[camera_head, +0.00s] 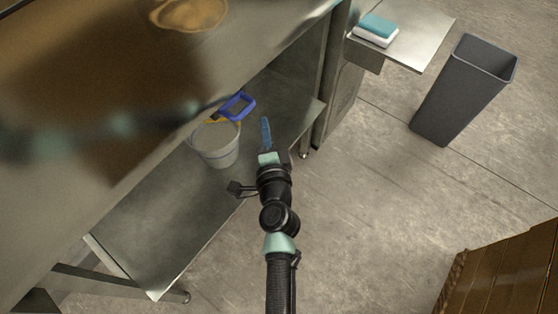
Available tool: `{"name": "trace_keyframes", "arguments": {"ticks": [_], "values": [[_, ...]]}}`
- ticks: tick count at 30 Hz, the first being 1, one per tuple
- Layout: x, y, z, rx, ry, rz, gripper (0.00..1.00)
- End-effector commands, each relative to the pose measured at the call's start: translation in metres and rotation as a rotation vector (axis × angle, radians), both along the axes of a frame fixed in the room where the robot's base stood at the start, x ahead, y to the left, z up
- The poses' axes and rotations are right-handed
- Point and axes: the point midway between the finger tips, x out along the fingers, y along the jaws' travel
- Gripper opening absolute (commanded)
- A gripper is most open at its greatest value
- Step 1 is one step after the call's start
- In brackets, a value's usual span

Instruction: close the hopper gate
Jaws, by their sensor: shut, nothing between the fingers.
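I cannot make out a hopper or its gate with certainty in this view. My gripper (265,124) is near the middle of the picture, with its narrow blue fingers together and nothing between them. It points up the picture, just right of a pale bucket (216,150) and apart from it. A blue-framed object (238,106) with a dark face shows above the bucket, beside the worktop edge, left of my fingers. A yellow part lies by the bucket's rim; I cannot tell what it belongs to.
A steel worktop (240,50) fills the upper left, with a lower shelf (160,225) beneath. A side shelf (425,35) holds a teal and white block (376,30). A grey bin (465,90) stands right. A brown wooden object (505,275) is lower right. Floor between is clear.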

Motion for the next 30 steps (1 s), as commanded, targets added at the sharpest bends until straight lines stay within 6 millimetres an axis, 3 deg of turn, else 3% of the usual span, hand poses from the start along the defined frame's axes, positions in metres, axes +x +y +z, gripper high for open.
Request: {"name": "trace_keyframes", "arguments": {"ticks": [6,15,26,30], "values": [[-0.043,-0.008,0.003,0.002,0.005,-0.004,0.00],[-0.079,-0.016,0.009,0.001,0.002,-0.006,0.00],[-0.085,-0.017,0.012,-0.001,0.001,-0.005,0.00],[-0.073,-0.017,0.036,-0.052,-0.048,0.008,0.00]]}}
